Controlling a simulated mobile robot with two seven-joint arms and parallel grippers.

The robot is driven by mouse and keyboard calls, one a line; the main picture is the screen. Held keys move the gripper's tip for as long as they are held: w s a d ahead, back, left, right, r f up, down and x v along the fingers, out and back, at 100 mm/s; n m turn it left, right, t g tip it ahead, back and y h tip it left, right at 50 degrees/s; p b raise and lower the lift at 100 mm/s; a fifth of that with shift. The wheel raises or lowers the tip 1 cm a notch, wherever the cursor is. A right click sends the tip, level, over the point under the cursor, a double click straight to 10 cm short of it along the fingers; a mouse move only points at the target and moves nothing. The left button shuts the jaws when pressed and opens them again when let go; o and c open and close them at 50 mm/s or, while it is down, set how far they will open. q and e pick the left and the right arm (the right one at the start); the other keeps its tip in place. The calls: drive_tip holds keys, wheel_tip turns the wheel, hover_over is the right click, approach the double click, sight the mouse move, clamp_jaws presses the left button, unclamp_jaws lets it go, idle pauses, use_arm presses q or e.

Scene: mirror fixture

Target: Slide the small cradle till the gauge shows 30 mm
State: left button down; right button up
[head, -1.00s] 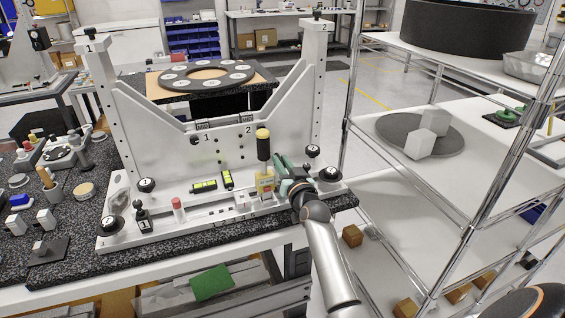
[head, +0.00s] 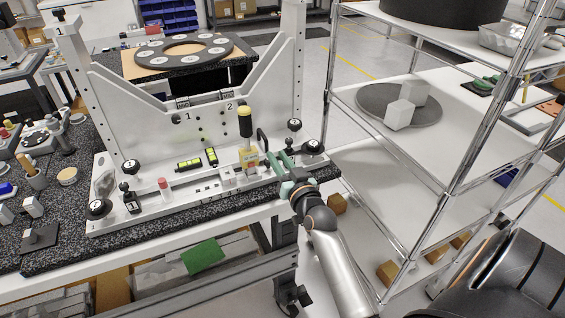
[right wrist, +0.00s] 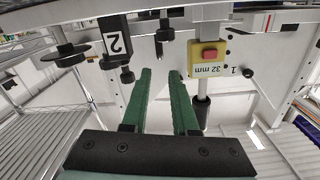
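The yellow gauge (head: 249,164) sits low on the white fixture, beside a black cylinder with a yellow top (head: 245,124). In the right wrist view the gauge (right wrist: 207,58) has a red button, and its upside-down display reads 32 mm. Small white blocks (head: 227,176) stand left of the gauge on the fixture's base; I cannot tell which part is the small cradle. My right gripper (head: 278,161) is just right of the gauge. In the right wrist view its green fingers (right wrist: 160,74) are apart with nothing between their tips. My left gripper is out of view.
Black knobs (head: 313,147) stand at the base's right end. A black block marked 2 (right wrist: 115,44) is close to the fingers in the right wrist view. Two green-lit levels (head: 189,164) lie on the base. A wire shelf (head: 380,175) stands to the right.

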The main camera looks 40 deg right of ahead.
drive_tip(key=shift+v, duration=1.25)
drive_tip(key=shift+c, duration=0.4)
